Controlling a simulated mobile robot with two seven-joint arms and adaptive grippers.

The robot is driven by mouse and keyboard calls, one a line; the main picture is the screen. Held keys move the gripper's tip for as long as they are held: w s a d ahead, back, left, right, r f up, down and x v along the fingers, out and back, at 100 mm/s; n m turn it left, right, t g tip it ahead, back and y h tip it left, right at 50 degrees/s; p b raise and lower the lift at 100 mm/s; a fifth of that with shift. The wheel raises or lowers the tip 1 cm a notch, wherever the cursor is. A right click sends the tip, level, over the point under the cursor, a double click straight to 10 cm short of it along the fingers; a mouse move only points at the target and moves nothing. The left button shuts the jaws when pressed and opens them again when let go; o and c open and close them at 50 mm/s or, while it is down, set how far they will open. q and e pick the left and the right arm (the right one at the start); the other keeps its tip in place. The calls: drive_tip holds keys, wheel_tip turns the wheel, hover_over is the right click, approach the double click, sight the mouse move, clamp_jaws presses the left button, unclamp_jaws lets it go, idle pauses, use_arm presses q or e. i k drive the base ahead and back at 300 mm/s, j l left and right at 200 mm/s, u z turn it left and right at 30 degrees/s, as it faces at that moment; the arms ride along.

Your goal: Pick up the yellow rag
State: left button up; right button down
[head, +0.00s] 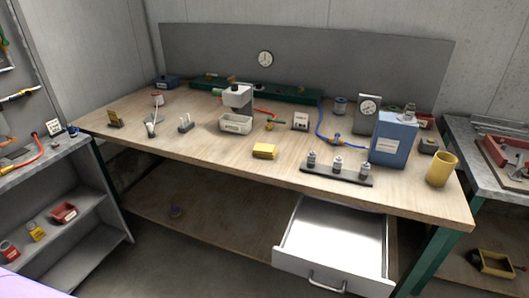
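A small folded yellow block-like item (265,151), which looks like the yellow rag, lies on the wooden workbench (215,165) near the middle of its front part. It is in the head view, with bare wood around it. Neither of my grippers is in view.
A white bin (236,124) stands behind and left of the rag. A black strip with several small fittings (337,168) lies to the right, near a blue box (393,138) and a yellow cup (441,169). An empty drawer (335,240) stands open below the bench front.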

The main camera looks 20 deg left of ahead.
sight(268, 151)
drive_tip(key=j+z, duration=0.15)
drive_tip(key=z, duration=0.55)
drive_tip(key=j+z, duration=0.35)
drive_tip(key=j, duration=0.2)
drive_tip(key=j+z, duration=0.4)
drive_tip(key=k+j+z, duration=0.1)
drive_tip(key=j, duration=0.3)
drive_tip(key=k+j, duration=0.15)
drive_tip(key=j, duration=0.25)
drive_tip(key=k+j+z, duration=0.15)
drive_tip(key=j, duration=0.2)
